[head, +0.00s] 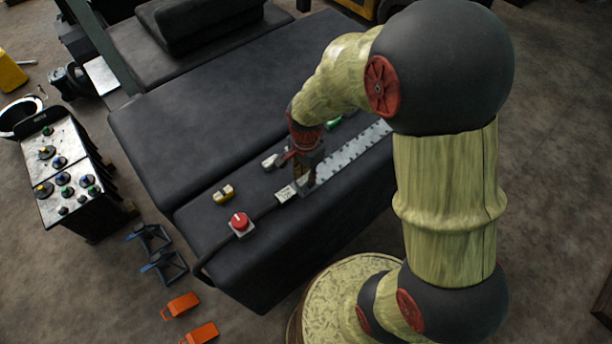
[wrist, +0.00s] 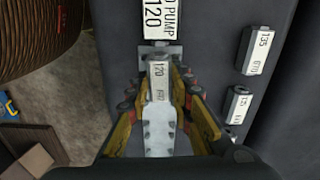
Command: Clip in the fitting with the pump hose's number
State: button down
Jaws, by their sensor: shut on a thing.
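My gripper (head: 303,178) points down at the near edge of the dark bench. In the wrist view my gripper (wrist: 158,82) is shut on a small pale fitting (wrist: 158,72) printed 120. Just beyond it is a grey metal piece (wrist: 160,49), then the pump hose's white tag (wrist: 160,20), which reads PUMP and 120. The tag also shows in the head view (head: 286,193), left of my gripper. The held fitting lines up with the tag; I cannot tell whether it is seated. The fingers hide its sides.
Two loose fittings lie right in the wrist view, one printed 135 (wrist: 258,50), the other (wrist: 236,104) hard to read. A perforated metal strip (head: 352,150) runs right of my gripper.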

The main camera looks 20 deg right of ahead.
jog(key=shift+f, duration=0.1)
jog(key=c, duration=1.5)
grip_release()
notch_tip(320, 180, up, 12)
jog(key=s+f+n+t+b, duration=0.2)
jog(key=s+n+b, duration=0.5)
jog(key=b, duration=0.3)
jog(key=s+f+n+t+b, duration=0.3)
jog(key=s+n+b, duration=0.3)
jog(key=b, duration=0.4)
jog(key=shift+s+n+t, duration=0.3)
jog(key=shift+s+n, duration=0.1)
jog(key=shift+s, duration=0.1)
